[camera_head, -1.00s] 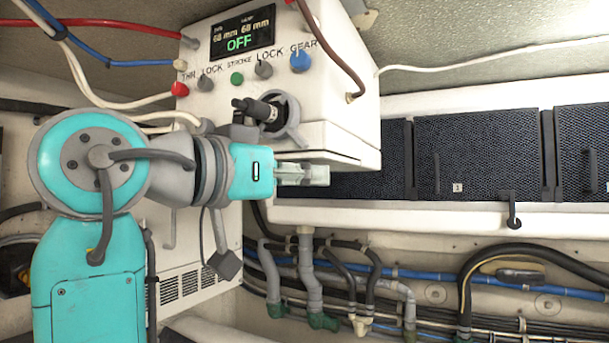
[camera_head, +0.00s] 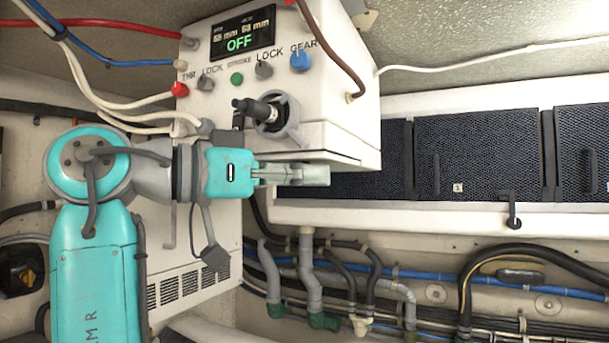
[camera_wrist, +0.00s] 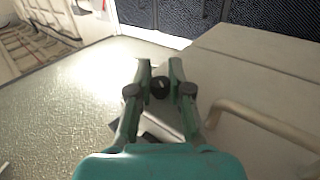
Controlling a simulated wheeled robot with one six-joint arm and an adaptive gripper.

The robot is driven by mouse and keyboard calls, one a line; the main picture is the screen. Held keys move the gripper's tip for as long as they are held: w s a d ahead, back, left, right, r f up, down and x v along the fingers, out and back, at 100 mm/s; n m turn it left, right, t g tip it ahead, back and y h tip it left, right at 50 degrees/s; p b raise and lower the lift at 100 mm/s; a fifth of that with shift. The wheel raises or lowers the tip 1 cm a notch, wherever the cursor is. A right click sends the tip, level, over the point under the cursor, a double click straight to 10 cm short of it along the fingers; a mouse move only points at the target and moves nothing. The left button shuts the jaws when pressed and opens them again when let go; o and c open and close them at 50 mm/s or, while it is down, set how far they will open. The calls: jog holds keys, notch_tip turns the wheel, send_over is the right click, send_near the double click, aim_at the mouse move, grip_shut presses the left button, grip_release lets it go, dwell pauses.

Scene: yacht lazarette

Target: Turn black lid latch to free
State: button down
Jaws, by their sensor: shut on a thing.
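My gripper (camera_head: 316,175) points right in the head view, in front of the lower edge of the white control box. Its fingers look close together there, and what lies between them is hidden. In the wrist view my gripper (camera_wrist: 161,80) is shut on a small black round part (camera_wrist: 160,88) between its two green-grey fingers. This looks like the black latch, but its turned position cannot be told. A pale surface lies behind it in that view.
The white control box (camera_head: 340,85) with its OFF display, buttons and black plug (camera_head: 258,109) is just above my gripper. Dark textured panels (camera_head: 476,155) are to the right. Pipes and hoses (camera_head: 315,285) run below. In the wrist view a beige bent bar (camera_wrist: 262,127) lies at right.

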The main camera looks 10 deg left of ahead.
jog(key=c, duration=1.1)
grip_release()
jog(key=shift+o, duration=0.2)
jog(key=shift+n+t, duration=0.3)
jog(key=shift+t, duration=0.1)
